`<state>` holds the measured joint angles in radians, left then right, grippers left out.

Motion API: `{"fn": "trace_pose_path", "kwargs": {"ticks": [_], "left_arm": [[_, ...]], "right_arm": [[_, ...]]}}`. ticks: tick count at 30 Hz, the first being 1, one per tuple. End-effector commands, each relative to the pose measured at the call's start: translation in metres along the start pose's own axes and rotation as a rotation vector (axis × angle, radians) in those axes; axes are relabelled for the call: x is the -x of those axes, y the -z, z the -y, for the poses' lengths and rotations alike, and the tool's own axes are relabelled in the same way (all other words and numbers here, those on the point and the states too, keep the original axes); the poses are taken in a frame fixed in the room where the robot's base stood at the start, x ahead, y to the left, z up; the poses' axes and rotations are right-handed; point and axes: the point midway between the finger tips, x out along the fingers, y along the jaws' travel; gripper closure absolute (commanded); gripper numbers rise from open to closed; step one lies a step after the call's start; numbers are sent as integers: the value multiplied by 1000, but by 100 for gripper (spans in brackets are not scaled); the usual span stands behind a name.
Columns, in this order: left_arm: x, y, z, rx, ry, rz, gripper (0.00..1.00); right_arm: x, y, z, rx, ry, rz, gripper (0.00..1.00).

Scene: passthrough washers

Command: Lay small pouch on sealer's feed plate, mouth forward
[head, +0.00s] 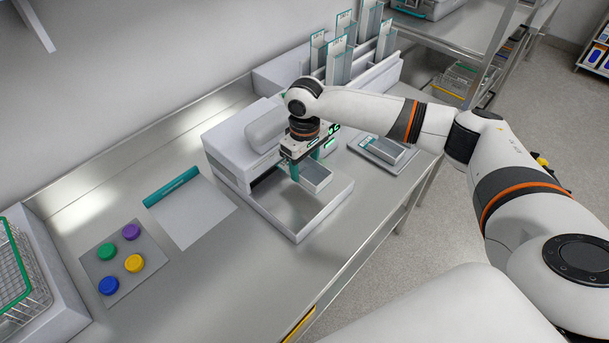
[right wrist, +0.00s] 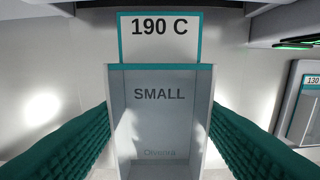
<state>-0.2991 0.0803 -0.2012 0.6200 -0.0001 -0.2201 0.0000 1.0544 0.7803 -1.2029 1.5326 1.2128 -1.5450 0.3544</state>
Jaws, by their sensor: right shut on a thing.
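The small pouch (head: 318,178) is a grey, box-like packet over the sealer's feed plate (head: 299,226). In the right wrist view the pouch (right wrist: 159,115) reads "SMALL" and has a teal-edged "190 C" tab at its top end. My right gripper (head: 306,167) is shut on the pouch, with one teal finger (right wrist: 160,133) on each side. I cannot tell whether the pouch touches the plate. The sealer (head: 228,150) is a white machine with a rounded grey top, at the plate's back left. My left gripper is not in view.
Another pouch (head: 388,150) lies on a flat tray right of the sealer. A rack (head: 343,62) of upright labelled pouches stands behind. A pale mat (head: 197,212), several coloured caps (head: 133,263) and a wire basket (head: 22,270) are at left. The front bench strip is clear.

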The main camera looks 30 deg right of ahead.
Motion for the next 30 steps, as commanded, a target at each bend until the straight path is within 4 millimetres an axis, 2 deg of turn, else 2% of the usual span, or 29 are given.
{"fn": "trace_pose_path", "kwargs": {"ticks": [7,13,21,22,25,30], "left_arm": [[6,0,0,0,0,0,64],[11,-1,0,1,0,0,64],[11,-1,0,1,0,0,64],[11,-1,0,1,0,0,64],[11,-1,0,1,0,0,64],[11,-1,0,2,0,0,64]], "right_arm": [[-24,0,0,1,0,-2,66],[-52,0,-1,1,-1,-1,66],[-59,0,0,1,0,1,66],[-59,0,0,1,0,1,41],[-59,0,0,1,0,0,25],[-58,0,0,1,0,0,23]]}}
